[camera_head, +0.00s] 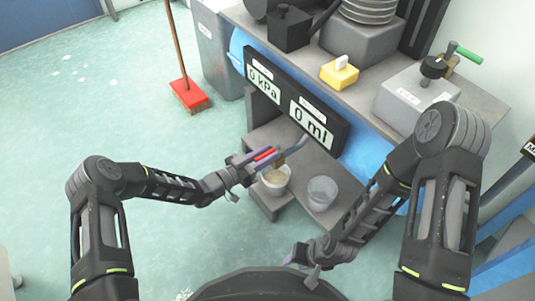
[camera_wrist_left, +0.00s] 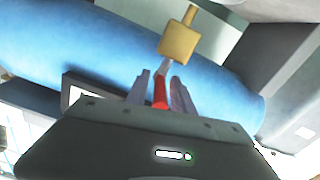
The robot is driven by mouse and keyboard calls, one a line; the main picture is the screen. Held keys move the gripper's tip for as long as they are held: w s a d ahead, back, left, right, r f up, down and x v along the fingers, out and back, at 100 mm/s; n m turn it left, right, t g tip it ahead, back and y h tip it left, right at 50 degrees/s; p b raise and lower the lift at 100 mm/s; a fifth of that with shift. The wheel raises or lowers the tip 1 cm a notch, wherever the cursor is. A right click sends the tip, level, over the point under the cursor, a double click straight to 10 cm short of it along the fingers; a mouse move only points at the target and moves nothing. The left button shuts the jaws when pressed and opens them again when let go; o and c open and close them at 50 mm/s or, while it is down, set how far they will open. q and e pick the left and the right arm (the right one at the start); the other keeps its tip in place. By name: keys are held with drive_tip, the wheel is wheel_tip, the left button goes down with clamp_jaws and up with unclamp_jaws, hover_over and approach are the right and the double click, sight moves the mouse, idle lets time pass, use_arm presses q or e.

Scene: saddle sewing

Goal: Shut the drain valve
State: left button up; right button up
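The drain valve has a brass-coloured block (camera_wrist_left: 178,42) and a red lever (camera_wrist_left: 160,92). In the head view the red lever (camera_head: 263,154) shows between the fingers of my left gripper (camera_head: 258,158). In the left wrist view the left gripper's two fingers (camera_wrist_left: 161,90) stand on either side of the lever, with small gaps visible, so it looks open around it. The lever points from the block back toward the gripper. My right gripper (camera_head: 302,260) hangs low near the bottom middle, away from the valve; its fingers are too unclear to judge.
A white bucket (camera_head: 276,181) stands below the valve, and a clear container (camera_head: 322,192) is to its right. A blue tank (camera_wrist_left: 75,40) lies behind the valve. A display panel (camera_head: 298,105) reads 0 kPa and 0 ml.

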use_arm(q)
clamp_jaws()
idle(1.1)
